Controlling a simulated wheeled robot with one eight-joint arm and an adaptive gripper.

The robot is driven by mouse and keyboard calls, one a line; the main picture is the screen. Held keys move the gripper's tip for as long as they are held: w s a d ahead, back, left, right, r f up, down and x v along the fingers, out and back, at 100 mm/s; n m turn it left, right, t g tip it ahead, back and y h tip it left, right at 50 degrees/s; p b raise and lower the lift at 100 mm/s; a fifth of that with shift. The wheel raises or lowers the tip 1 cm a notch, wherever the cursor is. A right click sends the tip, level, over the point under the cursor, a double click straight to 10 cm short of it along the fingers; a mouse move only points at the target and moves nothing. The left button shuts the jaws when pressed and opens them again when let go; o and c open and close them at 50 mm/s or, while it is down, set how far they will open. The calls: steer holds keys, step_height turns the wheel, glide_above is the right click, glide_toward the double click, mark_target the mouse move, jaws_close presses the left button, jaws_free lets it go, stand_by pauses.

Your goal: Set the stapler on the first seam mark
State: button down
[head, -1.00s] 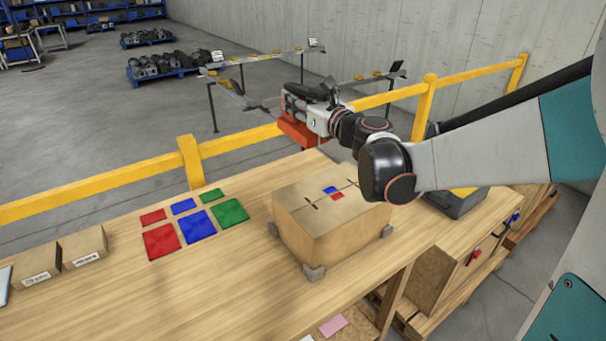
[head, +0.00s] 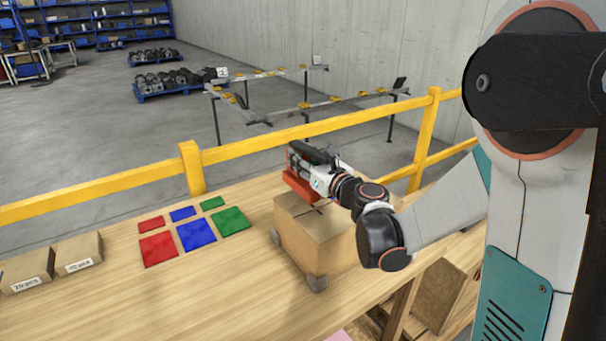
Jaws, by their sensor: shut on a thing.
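A closed cardboard carton (head: 318,246) stands on the wooden bench. My gripper (head: 303,164) is shut on the red stapler (head: 299,188) and holds it over the far left part of the carton top. I cannot tell whether the stapler touches the carton. The stapler, gripper and wrist cover most of the top, including most of the seam and its marks. A short dark line near the stapler's lower right may be part of a mark, but it is too small to be sure.
Red, blue and green squares (head: 196,236) lie flat on the bench (head: 185,300) left of the carton. Two small labelled boxes (head: 78,252) stand farther left. Grey corner blocks (head: 317,284) sit at the carton's base. A yellow rail (head: 100,190) runs behind the bench.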

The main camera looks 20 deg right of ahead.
step_height(320, 180, down, 4)
steer(key=shift+f+b, duration=0.1)
steer(key=shift+b, duration=0.7)
steer(key=c, duration=1.1)
jaws_free()
steer(key=p+v, duration=0.2)
steer(key=v, duration=1)
